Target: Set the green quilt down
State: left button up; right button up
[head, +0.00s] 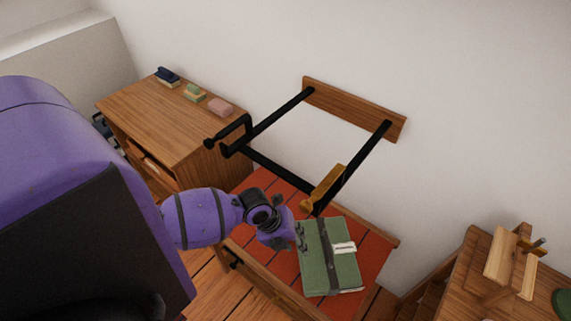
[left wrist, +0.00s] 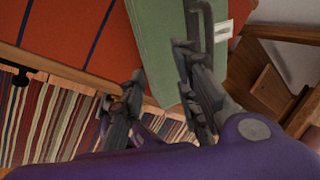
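The green quilt (head: 315,272) is folded into a flat block with a dark band across it and a white label. It lies on the red slatted top of a low wooden bench (head: 373,277). My left gripper (head: 301,236) is at the quilt's left edge in the head view. In the left wrist view its two fingers (left wrist: 167,55) stand apart, with part of the quilt (left wrist: 158,35) showing between and beyond them. I cannot tell whether either finger touches it. My right gripper is in neither view.
A black wall frame with a wooden backboard (head: 355,108) juts out above the bench. A wooden cabinet (head: 165,112) with small folded items on top stands to the left. Another wooden unit (head: 470,285) stands at the right. A striped rug (left wrist: 45,125) lies on the floor.

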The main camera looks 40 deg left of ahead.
pick_arm(q)
jog(key=s+d+f+n+t+y, duration=0.1)
jog(key=s+n+t, duration=0.1)
jog(key=s+n, duration=0.8)
jog(key=s+d+f+n+t+y, duration=0.1)
jog(key=s+d+n+t+y, duration=0.1)
jog(key=s+n, duration=0.8)
jog(key=n+t, duration=0.1)
jog(key=n, duration=0.6)
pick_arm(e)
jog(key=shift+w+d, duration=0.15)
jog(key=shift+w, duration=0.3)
pick_arm(q)
jog(key=shift+d, duration=0.1)
